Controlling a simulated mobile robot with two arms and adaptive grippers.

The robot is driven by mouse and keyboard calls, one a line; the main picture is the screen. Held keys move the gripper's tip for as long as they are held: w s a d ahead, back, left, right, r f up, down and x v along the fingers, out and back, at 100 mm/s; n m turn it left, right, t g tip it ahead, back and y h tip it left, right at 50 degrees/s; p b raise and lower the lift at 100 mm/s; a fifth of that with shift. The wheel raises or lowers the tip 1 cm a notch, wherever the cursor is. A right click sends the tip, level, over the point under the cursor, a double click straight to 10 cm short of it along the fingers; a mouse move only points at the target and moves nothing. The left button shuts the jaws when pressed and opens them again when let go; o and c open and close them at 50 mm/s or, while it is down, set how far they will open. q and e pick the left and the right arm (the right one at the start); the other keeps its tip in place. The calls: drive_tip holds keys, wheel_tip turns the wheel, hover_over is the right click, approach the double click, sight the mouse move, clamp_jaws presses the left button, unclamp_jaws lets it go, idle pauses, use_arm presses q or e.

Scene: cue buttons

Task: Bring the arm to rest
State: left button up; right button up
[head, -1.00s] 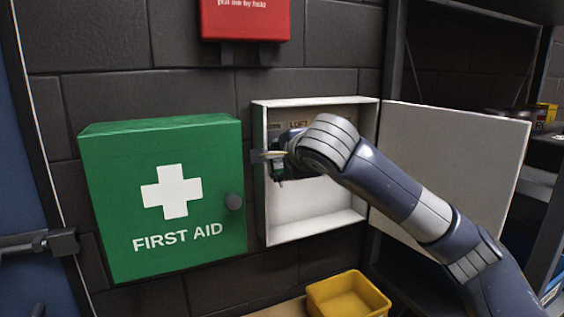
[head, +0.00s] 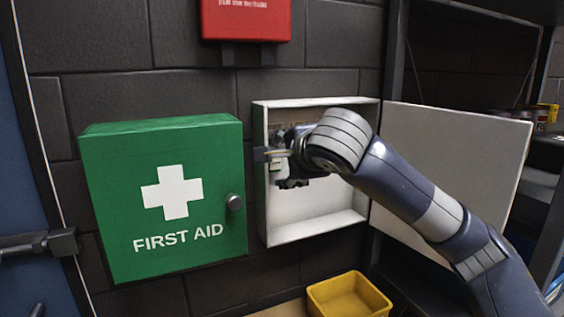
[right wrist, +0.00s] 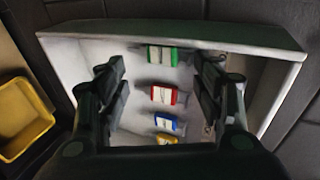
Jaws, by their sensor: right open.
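My right arm reaches from the lower right into an open white wall box (head: 318,228). My right gripper (head: 284,168) is inside the box opening, near its left wall, and partly hides the interior. In the right wrist view its two fingers (right wrist: 162,85) are apart with nothing held between them. Beyond and between the fingers is a column of small coloured blocks: green (right wrist: 162,55), red (right wrist: 163,96), blue (right wrist: 168,124) and yellow (right wrist: 166,138). My left gripper is not in view.
The box's door (head: 455,150) stands open to the right, behind my arm. A green first aid cabinet (head: 160,215) hangs to the left, and a red box (head: 245,18) above. A yellow bin (head: 350,298) is below. Dark shelving stands at the right.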

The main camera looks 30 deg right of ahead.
drive_tip(key=v, duration=0.9)
